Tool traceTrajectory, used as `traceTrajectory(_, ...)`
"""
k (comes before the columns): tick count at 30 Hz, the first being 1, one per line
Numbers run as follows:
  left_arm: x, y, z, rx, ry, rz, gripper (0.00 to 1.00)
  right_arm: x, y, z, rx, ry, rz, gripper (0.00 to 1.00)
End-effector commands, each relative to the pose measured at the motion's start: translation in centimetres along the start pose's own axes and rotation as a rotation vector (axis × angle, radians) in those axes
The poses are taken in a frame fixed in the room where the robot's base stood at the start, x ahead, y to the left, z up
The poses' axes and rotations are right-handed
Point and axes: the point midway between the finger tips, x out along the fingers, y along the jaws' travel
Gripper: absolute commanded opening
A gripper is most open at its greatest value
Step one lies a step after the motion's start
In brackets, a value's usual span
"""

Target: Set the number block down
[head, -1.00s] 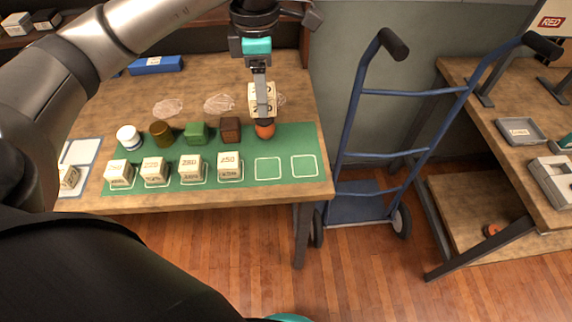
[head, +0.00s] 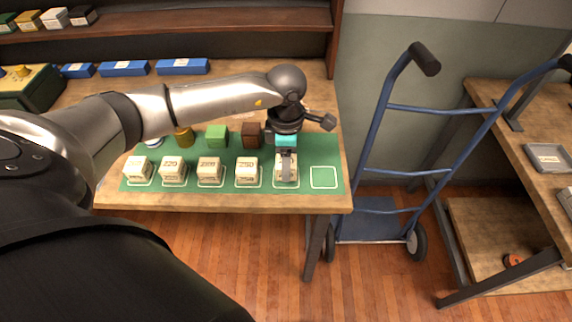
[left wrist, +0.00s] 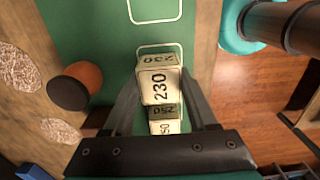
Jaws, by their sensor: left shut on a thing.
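The number block (left wrist: 160,87) is cream and reads 230 in the left wrist view. My left gripper (head: 286,170) is shut on it, with a finger on each side. In the head view the block is low over the fifth white-outlined square (head: 294,188) of the green mat (head: 323,152). I cannot tell whether its underside touches the mat. The sixth square (head: 323,178), to the right, is empty. The block beside it on the left (head: 247,170) reads 250, and several similar blocks continue the row. My right gripper is not in view.
Behind the row stand a dark brown cube (head: 252,134), a green cube (head: 216,136) and a gold cylinder (head: 184,137). A dark brown and orange round object (left wrist: 75,86) lies beside the gripper. A blue hand truck (head: 400,150) stands right of the table.

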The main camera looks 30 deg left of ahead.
Motion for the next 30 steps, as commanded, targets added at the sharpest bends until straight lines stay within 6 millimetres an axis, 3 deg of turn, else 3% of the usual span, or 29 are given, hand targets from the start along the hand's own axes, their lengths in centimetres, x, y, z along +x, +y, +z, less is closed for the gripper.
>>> traceTrajectory(3,1.34,0.02,-0.03,-0.001,0.001,0.001,0.03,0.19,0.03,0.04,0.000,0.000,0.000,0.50)
traceTrajectory(14,1.74,0.04,-0.02,0.000,0.000,0.002,0.03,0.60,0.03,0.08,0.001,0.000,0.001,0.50)
traceTrajectory(15,1.62,0.03,-0.03,0.000,0.000,0.001,0.62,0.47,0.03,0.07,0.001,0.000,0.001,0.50)
traceTrajectory(22,1.57,0.03,-0.03,-0.001,0.001,0.001,0.88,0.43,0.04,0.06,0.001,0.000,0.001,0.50)
traceTrajectory(30,1.47,0.03,-0.04,-0.001,0.001,0.001,0.88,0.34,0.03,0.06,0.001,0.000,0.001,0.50)
